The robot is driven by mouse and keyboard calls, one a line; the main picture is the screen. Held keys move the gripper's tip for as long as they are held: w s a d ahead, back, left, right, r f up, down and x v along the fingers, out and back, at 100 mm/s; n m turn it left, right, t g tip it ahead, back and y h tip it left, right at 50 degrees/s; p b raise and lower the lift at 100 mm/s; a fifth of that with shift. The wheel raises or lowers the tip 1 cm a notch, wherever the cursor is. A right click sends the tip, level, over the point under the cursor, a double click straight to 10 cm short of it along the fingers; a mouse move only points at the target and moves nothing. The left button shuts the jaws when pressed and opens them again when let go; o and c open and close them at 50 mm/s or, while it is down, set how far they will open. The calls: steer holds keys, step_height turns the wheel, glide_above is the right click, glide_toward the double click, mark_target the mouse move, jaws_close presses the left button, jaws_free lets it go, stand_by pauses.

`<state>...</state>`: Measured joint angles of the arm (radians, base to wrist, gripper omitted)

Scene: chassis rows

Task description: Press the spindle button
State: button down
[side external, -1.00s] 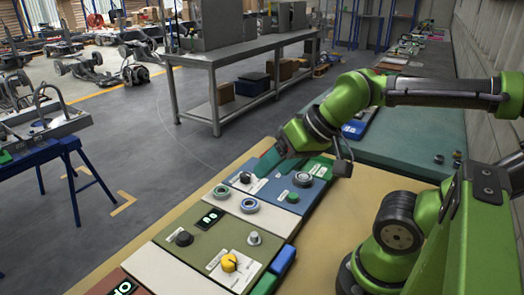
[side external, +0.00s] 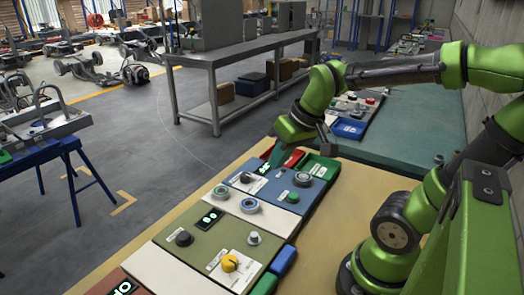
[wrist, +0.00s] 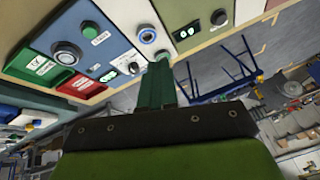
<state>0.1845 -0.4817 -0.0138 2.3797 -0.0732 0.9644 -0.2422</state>
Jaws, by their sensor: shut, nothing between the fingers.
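Several buttons and knobs sit on the control panel (side external: 272,188); no label is legible enough to tell which is the spindle button. A blue-ringed button (wrist: 147,35) is on the pale section. My gripper (side external: 273,165) is shut and empty, its teal fingers pointing down at the panel's far end. In the wrist view, my fingertips (wrist: 160,62) overlap a round control at the panel's edge; contact cannot be told.
An olive section with a yellow knob (side external: 229,263) is nearer the camera. A grey workbench (side external: 230,55) stands behind. The tan tabletop (side external: 350,190) right of the panel is clear.

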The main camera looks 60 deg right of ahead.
steer(key=w+d+f+n+g, duration=0.2)
steer(key=d+n+g, duration=0.1)
steer(key=d+n, duration=0.4)
steer(key=n+g, duration=0.2)
steer(key=n, duration=1.3)
glide_above(293, 195)
steer(key=shift+f+h, duration=0.35)
steer(key=shift+h, duration=0.05)
step_height(293, 195, down, 14)
steer(key=shift+f, duration=0.1)
